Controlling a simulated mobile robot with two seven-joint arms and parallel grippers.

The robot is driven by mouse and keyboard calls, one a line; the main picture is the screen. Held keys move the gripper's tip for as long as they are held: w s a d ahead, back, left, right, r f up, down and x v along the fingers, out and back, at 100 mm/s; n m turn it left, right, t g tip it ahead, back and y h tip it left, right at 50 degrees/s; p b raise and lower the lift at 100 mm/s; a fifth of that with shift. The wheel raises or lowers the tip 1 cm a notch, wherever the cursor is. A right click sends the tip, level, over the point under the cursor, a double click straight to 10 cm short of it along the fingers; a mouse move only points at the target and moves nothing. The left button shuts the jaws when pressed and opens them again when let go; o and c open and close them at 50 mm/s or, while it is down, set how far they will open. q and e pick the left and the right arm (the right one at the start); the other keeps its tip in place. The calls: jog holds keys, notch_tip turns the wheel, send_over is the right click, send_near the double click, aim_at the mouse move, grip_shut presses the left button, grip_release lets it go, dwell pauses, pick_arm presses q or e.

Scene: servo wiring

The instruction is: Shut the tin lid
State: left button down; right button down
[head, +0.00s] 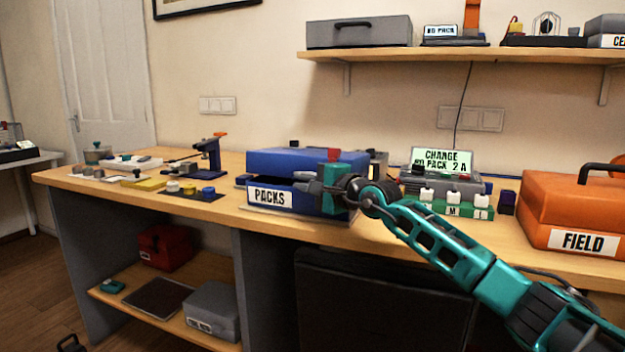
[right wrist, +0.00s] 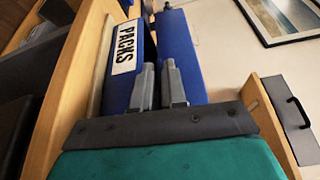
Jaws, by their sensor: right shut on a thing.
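The blue tin (head: 303,205) stands on the workbench and has a white "PACKS" label (head: 270,197) on its front. Its blue lid (head: 270,158) is partly open, with a dark gap above the base. My right gripper (head: 311,183) is at the front of the tin by this gap, shut on the lid. In the right wrist view the two grey fingers (right wrist: 159,75) lie close together by the lid (right wrist: 182,50), with the labelled base (right wrist: 122,75) beside them. The lid edge between the fingers is hidden. My left gripper is not in view.
Right of the tin are a green block row (head: 452,207), a "CHANGE" display (head: 441,160) and an orange "FIELD" case (head: 570,205). Left are a blue clamp-like stand (head: 210,158) and small parts. A shelf (head: 400,54) hangs above.

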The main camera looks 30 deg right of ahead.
notch_tip(320, 180, down, 2)
jog(key=shift+f+b, duration=0.1)
jog(key=shift+b, duration=0.5)
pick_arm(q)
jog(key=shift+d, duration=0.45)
pick_arm(e)
jog(key=shift+f, duration=0.35)
jog(key=c, duration=1.3)
grip_release()
jog(key=shift+o, duration=0.2)
jog(key=shift+s, duration=0.1)
